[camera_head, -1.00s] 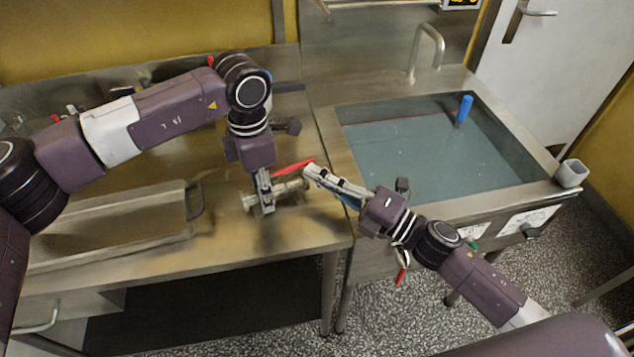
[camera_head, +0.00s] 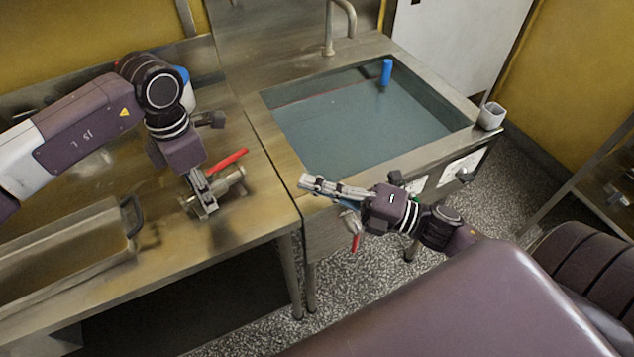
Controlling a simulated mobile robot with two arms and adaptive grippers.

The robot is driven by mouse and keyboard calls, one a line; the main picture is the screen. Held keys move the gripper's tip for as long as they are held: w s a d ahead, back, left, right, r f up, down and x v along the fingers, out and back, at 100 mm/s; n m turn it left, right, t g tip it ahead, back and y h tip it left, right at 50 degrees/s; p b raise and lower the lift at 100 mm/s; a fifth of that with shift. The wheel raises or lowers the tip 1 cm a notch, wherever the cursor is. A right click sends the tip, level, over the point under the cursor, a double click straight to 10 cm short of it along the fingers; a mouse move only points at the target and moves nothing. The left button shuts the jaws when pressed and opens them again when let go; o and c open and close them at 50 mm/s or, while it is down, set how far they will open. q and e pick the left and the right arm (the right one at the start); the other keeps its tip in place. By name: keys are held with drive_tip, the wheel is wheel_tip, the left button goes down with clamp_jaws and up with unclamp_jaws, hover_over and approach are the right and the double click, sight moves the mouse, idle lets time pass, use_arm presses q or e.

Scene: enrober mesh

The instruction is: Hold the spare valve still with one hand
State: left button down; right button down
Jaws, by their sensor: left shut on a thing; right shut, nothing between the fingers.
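The spare valve (camera_head: 231,178) is a metal pipe piece with a red lever handle (camera_head: 230,160). It lies on the steel table near its right edge. My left gripper (camera_head: 206,202) comes down on it from above and is shut on its metal body; the fingers hide part of the body. The red handle points up and to the right, clear of the fingers. My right gripper (camera_head: 304,182) is shut and empty, in front of the sink and right of the valve, apart from it.
A water-filled sink (camera_head: 360,125) with a blue upright piece (camera_head: 386,73) stands right of the table. A valve with a red handle (camera_head: 355,242) hangs below the sink's front. A long steel tray (camera_head: 60,250) lies left on the table. A grey cup (camera_head: 491,116) sits at the sink's corner.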

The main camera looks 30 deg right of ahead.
drive_tip(key=shift+s+d, duration=0.3)
drive_tip(key=shift+d, duration=0.1)
use_arm(q)
drive_tip(key=c, duration=1.4)
unclamp_jaws()
drive_tip(key=shift+o, duration=0.2)
drive_tip(key=shift+r, duration=0.15)
